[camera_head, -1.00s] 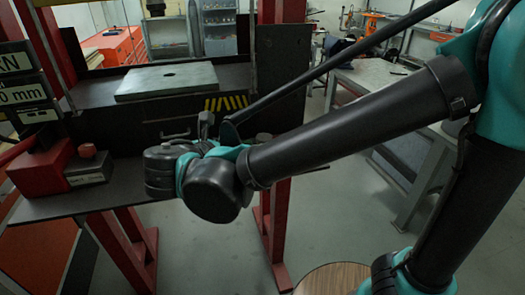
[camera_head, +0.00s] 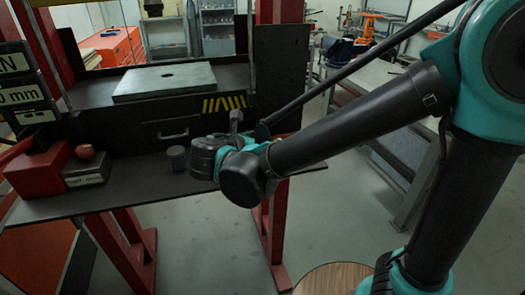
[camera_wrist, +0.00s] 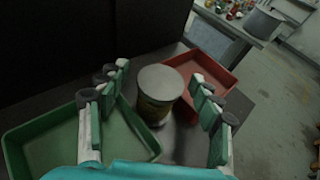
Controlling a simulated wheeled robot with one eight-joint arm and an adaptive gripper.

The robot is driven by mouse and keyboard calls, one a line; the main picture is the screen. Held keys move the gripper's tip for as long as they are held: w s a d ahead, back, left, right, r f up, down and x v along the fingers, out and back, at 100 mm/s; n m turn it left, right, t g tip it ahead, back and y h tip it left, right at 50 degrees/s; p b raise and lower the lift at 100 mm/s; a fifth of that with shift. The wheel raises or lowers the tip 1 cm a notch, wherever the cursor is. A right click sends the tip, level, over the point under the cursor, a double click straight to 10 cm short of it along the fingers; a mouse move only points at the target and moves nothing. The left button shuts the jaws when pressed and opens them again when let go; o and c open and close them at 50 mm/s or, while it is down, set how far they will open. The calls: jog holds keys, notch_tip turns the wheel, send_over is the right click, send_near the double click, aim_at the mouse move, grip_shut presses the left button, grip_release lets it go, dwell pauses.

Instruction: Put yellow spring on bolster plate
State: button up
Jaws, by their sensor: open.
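In the wrist view a short upright cylinder (camera_wrist: 159,96) with a round grey top and a dull yellow-brown side stands between my fingers. It may be the yellow spring, but I make out no coils. My gripper (camera_wrist: 161,78) is open, with fingers to the left and right of the cylinder. I cannot tell whether they reach down its sides. In the head view the pale bolster plate (camera_head: 140,88), with a dark hole in its middle, lies flat on the press bed. The arm's own links hide my fingers there.
The wrist view shows a green tray (camera_wrist: 32,145) at left and a red tray (camera_wrist: 222,73) at right. Red press posts (camera_head: 272,225) flank the bed.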

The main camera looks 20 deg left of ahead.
jog(key=shift+c, duration=0.5)
grip_shut()
jog(key=shift+r, duration=0.1)
